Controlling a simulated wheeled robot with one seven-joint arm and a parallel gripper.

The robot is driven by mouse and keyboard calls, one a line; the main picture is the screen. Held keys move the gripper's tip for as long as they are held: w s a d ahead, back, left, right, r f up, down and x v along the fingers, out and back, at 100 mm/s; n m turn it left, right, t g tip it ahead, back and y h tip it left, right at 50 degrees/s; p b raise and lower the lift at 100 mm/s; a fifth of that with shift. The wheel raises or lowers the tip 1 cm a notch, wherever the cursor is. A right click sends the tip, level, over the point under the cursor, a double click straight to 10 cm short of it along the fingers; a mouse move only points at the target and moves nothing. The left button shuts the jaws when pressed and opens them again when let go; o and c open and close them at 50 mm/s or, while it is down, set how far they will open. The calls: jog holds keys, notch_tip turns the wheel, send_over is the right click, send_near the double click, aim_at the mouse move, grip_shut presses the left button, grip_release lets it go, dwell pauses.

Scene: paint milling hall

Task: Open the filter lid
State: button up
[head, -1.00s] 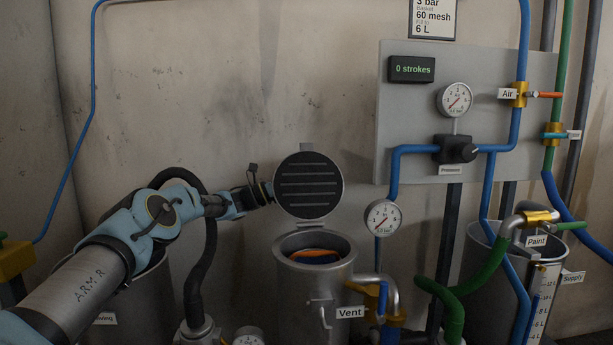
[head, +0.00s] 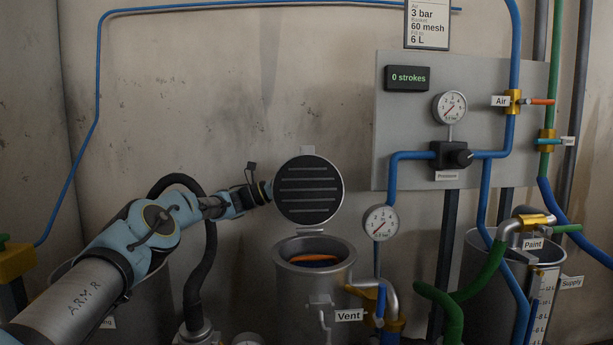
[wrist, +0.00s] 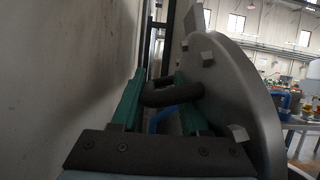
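The round filter lid (head: 309,190) stands upright behind the metal filter pot (head: 316,285), its dark ribbed inner face towards the head camera. The pot's mouth is uncovered and shows something orange inside. My gripper (head: 268,191) is at the lid's left edge, its fingers mostly hidden behind the lid. In the wrist view, the green fingers of my gripper (wrist: 161,103) stand apart on either side of part of the lid's black handle (wrist: 174,94). I see no clear grip on it. The lid's grey outer face (wrist: 235,100) fills the right of that view.
The wall (head: 200,110) is close behind the lid. A Vent label (head: 349,316), a pressure gauge (head: 381,222) and blue pipes are right of the pot. A gauge panel (head: 500,110) hangs at upper right. A black hose (head: 196,270) runs below my arm.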

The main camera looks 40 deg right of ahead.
jog(key=v, duration=1.1)
dwell(0.3)
